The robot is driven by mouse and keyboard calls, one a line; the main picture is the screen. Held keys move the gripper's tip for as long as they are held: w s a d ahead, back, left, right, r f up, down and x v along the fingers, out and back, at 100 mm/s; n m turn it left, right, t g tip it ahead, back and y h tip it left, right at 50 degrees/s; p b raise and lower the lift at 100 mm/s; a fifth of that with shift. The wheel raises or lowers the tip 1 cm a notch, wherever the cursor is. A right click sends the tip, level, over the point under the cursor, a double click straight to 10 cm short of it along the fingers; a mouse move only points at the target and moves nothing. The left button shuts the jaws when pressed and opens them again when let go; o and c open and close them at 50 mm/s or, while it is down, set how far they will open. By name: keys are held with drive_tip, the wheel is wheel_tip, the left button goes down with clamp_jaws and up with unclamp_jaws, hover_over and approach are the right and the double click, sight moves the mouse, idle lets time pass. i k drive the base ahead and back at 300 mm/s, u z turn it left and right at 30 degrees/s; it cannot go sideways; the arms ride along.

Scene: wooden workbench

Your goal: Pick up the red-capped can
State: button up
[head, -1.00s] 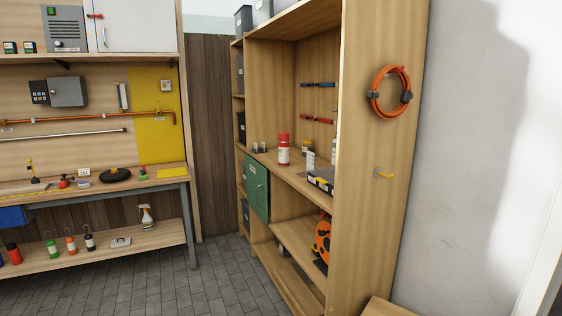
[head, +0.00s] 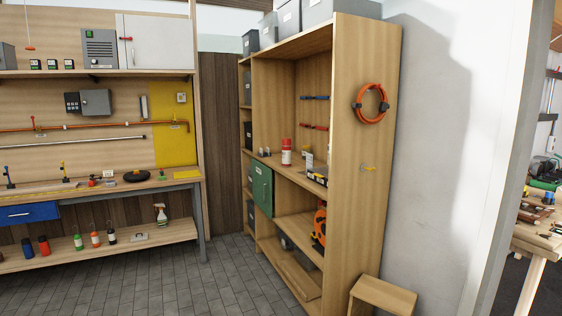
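A can with a red cap and a white and red body (head: 286,152) stands upright on the middle shelf of the tall wooden shelf unit (head: 360,190). Small items stand to its right on the same shelf, including a small bottle with a pale label (head: 308,162) and a dark box with yellow (head: 318,175). My gripper is not in view.
A green cabinet door (head: 261,187) is below the can's shelf. A wooden stool (head: 383,293) stands at the unit's right front. The workbench (head: 100,190) is on the left and another table (head: 540,236) at the far right. The tiled floor (head: 215,285) between is clear.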

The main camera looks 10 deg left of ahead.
sight(286, 150)
drive_tip(key=u, duration=0.5)
drive_tip(key=i, duration=0.75)
drive_tip(key=u, duration=0.8)
drive_tip(key=i, duration=2.15)
drive_tip(key=z, duration=1.15)
drive_tip(key=i, duration=0.45)
drive_tip(key=z, duration=0.3)
